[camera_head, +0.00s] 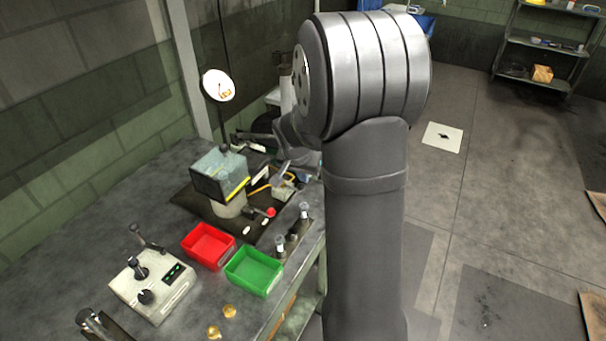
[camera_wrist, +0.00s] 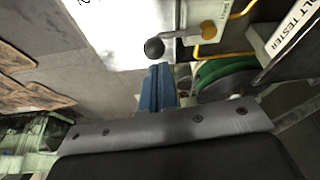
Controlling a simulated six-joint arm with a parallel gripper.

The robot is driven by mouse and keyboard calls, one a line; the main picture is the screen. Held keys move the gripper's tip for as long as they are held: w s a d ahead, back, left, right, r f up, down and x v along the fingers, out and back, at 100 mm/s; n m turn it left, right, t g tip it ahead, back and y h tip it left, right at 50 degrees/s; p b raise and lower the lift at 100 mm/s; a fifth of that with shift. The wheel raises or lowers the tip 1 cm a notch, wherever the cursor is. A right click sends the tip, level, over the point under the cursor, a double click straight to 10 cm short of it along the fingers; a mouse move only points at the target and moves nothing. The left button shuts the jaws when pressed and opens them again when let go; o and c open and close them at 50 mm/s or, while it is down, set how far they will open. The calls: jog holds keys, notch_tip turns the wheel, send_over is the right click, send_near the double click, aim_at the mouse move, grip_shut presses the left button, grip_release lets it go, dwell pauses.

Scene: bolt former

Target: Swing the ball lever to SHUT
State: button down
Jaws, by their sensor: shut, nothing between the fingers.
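In the wrist view, the ball lever is a pale rod with a dark ball (camera_wrist: 154,48) at its left end. The rod runs right to a yellow-orange hub (camera_wrist: 208,30) on a white block with a yellow pipe. My gripper (camera_wrist: 160,67) has its blue fingers together and empty, with the tips just below the ball. Whether they touch the ball I cannot tell. In the head view, my arm hides part of the work area, and I cannot make out the ball there.
A green ring-shaped part (camera_wrist: 222,72) and a housing marked "LT TESTER" (camera_wrist: 292,30) lie right of the fingers. In the head view, a red bin (camera_head: 208,246), a green bin (camera_head: 254,272) and a control box (camera_head: 153,287) stand on the bench. Open floor shows left of the fingers.

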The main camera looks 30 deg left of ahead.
jog(key=shift+s+m+h, duration=0.3)
jog(key=shift+s+m, duration=0.15)
jog(key=shift+m, duration=0.35)
jog(key=shift+s+d+m, duration=0.1)
jog(key=shift+s+m, duration=0.35)
jog(key=shift+m, duration=0.25)
jog(key=shift+s+a, duration=0.45)
jog(key=shift+s, duration=0.35)
jog(key=shift+s+a, duration=0.4)
jog(key=shift+s, duration=0.4)
jog(key=shift+s+a, duration=0.45)
jog(key=shift+s, duration=0.35)
jog(key=shift+s+a, duration=0.15)
jog(key=shift+a, duration=0.05)
notch_tip(320, 180, up, 9)
jog(key=s+a, duration=0.1)
jog(key=a, duration=0.1)
jog(key=shift+s+a+r, duration=0.2)
jog(key=shift+a, duration=0.2)
